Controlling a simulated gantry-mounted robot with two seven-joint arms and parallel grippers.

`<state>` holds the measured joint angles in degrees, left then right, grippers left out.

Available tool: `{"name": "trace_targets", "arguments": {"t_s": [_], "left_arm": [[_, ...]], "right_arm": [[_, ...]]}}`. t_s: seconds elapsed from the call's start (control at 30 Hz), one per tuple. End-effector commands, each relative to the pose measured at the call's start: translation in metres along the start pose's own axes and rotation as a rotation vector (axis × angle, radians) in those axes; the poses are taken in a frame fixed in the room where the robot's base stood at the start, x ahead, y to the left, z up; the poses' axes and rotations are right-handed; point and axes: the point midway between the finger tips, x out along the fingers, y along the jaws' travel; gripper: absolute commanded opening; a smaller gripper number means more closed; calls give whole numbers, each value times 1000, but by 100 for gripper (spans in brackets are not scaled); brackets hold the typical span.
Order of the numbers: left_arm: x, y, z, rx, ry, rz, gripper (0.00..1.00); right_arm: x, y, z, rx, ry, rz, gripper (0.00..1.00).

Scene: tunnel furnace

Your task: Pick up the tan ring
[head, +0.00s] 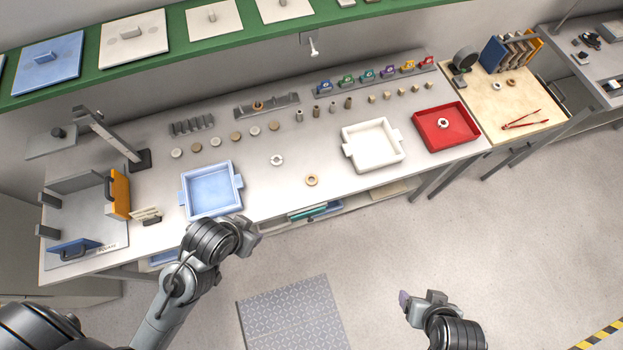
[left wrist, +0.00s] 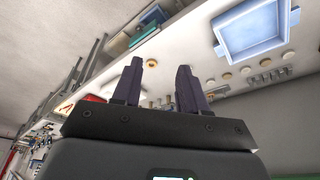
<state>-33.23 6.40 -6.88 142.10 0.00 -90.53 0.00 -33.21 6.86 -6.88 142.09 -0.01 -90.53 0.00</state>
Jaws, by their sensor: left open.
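The tan ring (head: 311,180) lies flat on the grey workbench near its front edge, between the blue tray and the white tray. It also shows in the left wrist view (left wrist: 151,63), beyond the gap between my fingers. A white ring (head: 277,160) lies behind it and to the left. My left gripper (head: 250,237) is in front of the bench edge, left of the tan ring and apart from it. In the left wrist view its two dark fingers (left wrist: 158,78) are spread with nothing between them. My right gripper (head: 420,299) is over the floor, well away from the bench; its jaw gap is unclear.
A blue tray (head: 210,189) stands behind my left gripper. A white tray (head: 372,145) stands right of the tan ring, and a red tray (head: 462,126) holds a pale ring. Small discs and cylinders line the bench behind. The bench around the tan ring is clear.

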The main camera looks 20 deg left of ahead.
Motion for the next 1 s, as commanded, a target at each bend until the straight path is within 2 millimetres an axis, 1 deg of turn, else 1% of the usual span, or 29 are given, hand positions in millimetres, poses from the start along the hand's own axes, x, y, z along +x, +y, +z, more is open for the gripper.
{"name": "trace_targets", "arguments": {"t_s": [0.07,0.1,0.33,0.37,0.6,0.73,0.83,0.93,1.0], "left_arm": [[0,0,0,0,0,0,43],[0,0,0,0,0,0,44],[0,-1,0,3,-1,-2,79],[0,-1,0,3,-1,-3,81],[0,-3,1,10,-2,-9,81],[0,-2,0,-32,-1,-7,81],[0,-2,-5,-130,27,-5,81],[0,2,-19,-267,100,12,81],[8,9,-28,-370,152,42,81]], "right_arm": [[0,0,0,0,0,0,76],[0,0,0,0,0,0,76],[0,0,0,0,0,0,76],[0,0,0,0,0,0,76],[0,0,0,0,0,0,76],[0,0,0,0,0,0,76],[0,0,0,0,0,0,76],[0,0,0,0,0,0,76],[0,0,0,0,0,0,76]]}}
